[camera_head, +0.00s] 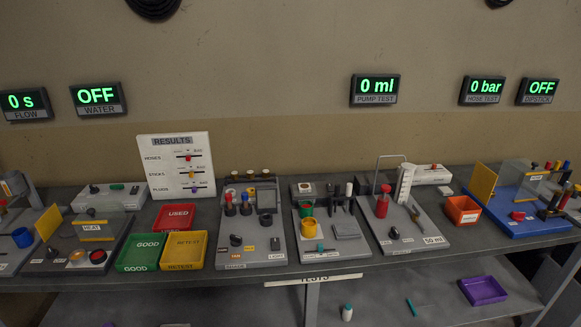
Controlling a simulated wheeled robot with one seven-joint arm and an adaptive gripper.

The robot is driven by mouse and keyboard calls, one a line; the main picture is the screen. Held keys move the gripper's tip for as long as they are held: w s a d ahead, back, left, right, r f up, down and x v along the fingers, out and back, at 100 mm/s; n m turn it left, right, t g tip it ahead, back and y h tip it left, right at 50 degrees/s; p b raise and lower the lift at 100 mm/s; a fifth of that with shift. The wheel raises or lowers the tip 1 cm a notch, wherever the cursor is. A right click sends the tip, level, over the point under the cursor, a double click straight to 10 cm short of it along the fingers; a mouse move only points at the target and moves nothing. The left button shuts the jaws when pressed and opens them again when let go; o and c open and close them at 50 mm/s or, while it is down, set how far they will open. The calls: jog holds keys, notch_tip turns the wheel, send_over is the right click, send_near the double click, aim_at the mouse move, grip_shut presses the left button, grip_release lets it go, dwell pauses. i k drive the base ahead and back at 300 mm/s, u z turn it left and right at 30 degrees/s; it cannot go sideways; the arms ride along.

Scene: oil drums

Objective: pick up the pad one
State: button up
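No thing in view carries a readable "pad" label, so I cannot tell for sure which one is the pad one. A flat dark grey block (346,229), somewhat pad-like, lies on the grey middle station board (333,251). An orange-yellow cup (308,228) and a small teal-tipped item (320,248) are on the same board, left of the block. A black rack stands behind the block. My gripper is not in view.
A long grey bench holds several station boards. An orange bin (462,212) stands at right. A purple tray (483,290) lies on the lower shelf.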

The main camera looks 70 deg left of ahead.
aim_at(303, 188)
jog(key=u, duration=1.45)
